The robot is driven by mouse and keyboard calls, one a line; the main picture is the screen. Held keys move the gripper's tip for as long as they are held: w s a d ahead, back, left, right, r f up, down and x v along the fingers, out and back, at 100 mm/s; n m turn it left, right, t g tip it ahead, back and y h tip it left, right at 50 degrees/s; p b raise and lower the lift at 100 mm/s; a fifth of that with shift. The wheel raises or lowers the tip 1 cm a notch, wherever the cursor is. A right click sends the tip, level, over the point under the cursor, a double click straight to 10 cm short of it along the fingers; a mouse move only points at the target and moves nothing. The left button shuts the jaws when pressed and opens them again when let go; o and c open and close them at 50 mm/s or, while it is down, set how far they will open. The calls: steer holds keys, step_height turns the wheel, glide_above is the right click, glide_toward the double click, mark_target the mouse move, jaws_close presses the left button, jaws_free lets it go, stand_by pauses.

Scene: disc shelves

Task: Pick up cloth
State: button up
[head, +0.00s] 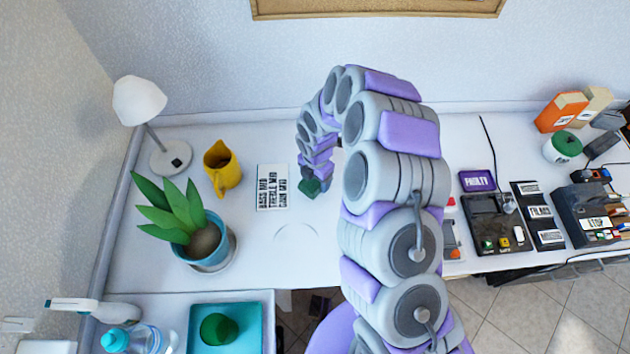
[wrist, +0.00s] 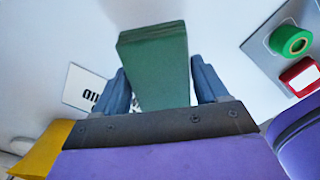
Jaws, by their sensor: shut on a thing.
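The cloth (wrist: 155,62) is a green, folded, layered block in the wrist view. My gripper (wrist: 160,88) is shut on it, with one blue-grey finger on each side. In the head view the cloth shows as a small dark green patch (head: 310,187) at the tip of my arm, over the white desk. My gripper there is small and partly hidden by my own arm (head: 314,174). I cannot tell from these views whether the cloth touches the desk.
A labelled white card (head: 272,187) lies left of my gripper, near a yellow mug (head: 222,168), potted plant (head: 200,235) and lamp (head: 140,98). Black devices (head: 498,225) stand at the right. A teal tray (head: 255,318) is at the front left. Desk in front of my gripper is clear.

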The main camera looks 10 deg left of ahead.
steer(key=s+d+p, duration=0.1)
steer(key=s+d, duration=0.2)
steer(key=s, duration=0.1)
steer(key=s+d, duration=0.2)
steer(key=s, duration=0.3)
steer(key=s+d+r+p, duration=0.1)
steer(key=s+d, duration=0.2)
steer(key=s, duration=0.1)
steer(key=shift+s+d+r+p, duration=0.1)
steer(key=shift+s+d+p, duration=0.15)
steer(key=shift+d+p, duration=0.1)
